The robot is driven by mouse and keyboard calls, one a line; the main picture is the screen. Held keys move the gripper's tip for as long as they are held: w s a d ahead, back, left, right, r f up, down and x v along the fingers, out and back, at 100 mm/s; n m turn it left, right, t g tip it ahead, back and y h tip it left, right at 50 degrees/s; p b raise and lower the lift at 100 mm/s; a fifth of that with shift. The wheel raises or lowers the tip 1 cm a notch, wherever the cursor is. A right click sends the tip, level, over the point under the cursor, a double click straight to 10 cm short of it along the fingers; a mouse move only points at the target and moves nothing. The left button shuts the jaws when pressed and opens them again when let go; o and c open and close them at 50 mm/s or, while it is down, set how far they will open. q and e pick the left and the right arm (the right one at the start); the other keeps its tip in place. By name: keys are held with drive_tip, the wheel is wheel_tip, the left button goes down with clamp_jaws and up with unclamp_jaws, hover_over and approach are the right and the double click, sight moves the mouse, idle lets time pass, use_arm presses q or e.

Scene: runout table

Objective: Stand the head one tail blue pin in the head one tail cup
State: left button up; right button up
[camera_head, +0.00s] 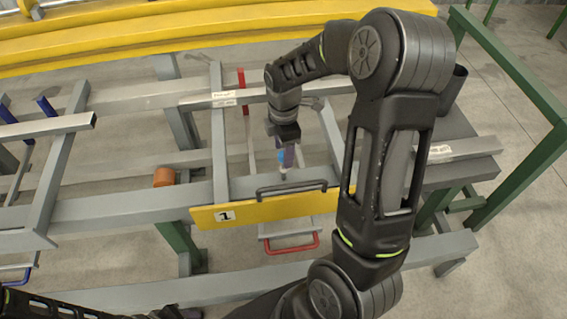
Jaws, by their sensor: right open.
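My right gripper (287,160) points down just behind the yellow plate marked 1 (232,214), between two grey rails. Its jaws are open. A small blue piece (282,157), which looks like the blue pin, shows at the fingers; its lower part is hard to make out, and I cannot tell whether the fingers touch it. A dark upright cylinder (459,76), open at the top, stands at the right behind my arm; I cannot tell whether it is the cup. My left arm shows only at the bottom left edge, and its fingers are not visible.
A black handle (291,188) tops the yellow plate, with a red handle (291,246) below. An orange cylinder (163,177) sits on the rail at left. A red upright (241,78) and blue uprights (46,106) stand behind. Yellow beams (150,45) cross the back.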

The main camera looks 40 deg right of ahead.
wheel_tip(320, 180, down, 2)
drive_tip(key=shift+c, duration=0.5)
clamp_jaws()
idle(0.6)
